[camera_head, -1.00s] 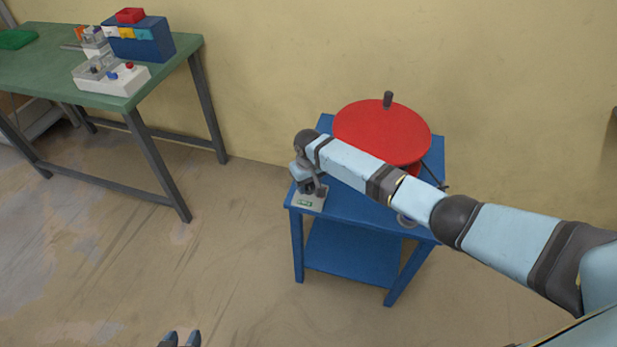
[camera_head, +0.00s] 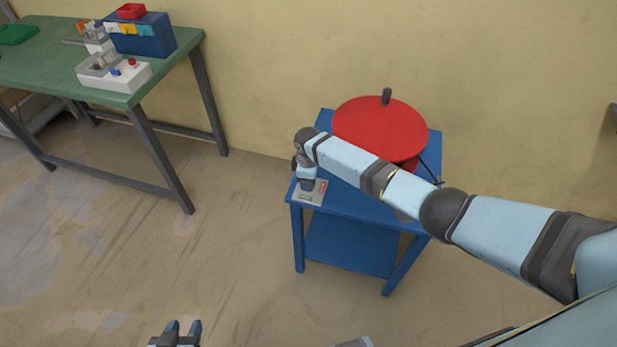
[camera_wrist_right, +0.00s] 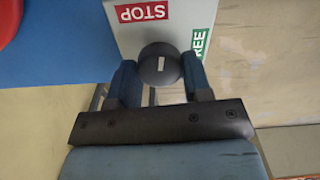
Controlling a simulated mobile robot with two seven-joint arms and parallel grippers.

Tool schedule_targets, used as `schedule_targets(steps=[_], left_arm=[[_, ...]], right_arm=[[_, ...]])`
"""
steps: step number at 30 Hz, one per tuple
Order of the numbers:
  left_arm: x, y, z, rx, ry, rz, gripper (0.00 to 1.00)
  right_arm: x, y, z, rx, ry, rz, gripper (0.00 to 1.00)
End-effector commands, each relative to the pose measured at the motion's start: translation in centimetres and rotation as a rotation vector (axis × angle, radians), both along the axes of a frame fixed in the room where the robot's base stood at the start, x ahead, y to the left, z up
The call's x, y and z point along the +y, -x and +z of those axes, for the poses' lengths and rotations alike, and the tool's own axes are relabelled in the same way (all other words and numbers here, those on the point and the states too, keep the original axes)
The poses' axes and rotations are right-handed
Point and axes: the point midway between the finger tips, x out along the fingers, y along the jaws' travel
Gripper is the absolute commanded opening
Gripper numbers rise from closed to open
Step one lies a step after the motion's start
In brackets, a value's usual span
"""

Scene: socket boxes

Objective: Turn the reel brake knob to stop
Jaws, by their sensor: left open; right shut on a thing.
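The dark round brake knob (camera_wrist_right: 159,64) sits on a pale plate (camera_wrist_right: 98,30) in the right wrist view. The plate carries a red STOP label (camera_wrist_right: 143,11) and a green FREE label (camera_wrist_right: 201,42). The knob's short white mark runs up and down the picture, roughly in line with the right part of the STOP label. My right gripper (camera_wrist_right: 160,84) is shut on the knob, a finger on each side. In the head view my right gripper (camera_head: 307,184) hides the knob above the plate. My left gripper (camera_head: 180,328) is open and empty at the bottom edge.
The red reel (camera_head: 380,128) with a dark upright handle (camera_head: 386,96) stands behind my right arm on the blue cart (camera_head: 345,205). A green table (camera_head: 60,62) with boxes stands at the left. Open floor lies between them.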

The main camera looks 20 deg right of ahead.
Motion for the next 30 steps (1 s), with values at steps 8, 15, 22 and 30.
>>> schedule_targets(steps=[8,15,22,30], left_arm=[[-0.05,-0.06,0.33,-0.003,0.001,0.0,0.43],[-0.03,-0.07,0.39,-0.004,0.0,0.001,0.43],[0.02,-0.08,0.39,-0.004,0.0,0.002,0.43],[0.04,-0.09,0.39,-0.004,0.0,0.002,0.43]], right_arm=[[0.09,0.06,-0.03,0.0,-0.001,0.127,0.21],[0.1,0.06,-0.05,0.0,-0.001,0.167,0.21],[0.11,0.06,-0.05,0.0,-0.001,0.173,0.21],[0.11,0.06,-0.04,0.0,-0.001,0.172,0.68]])
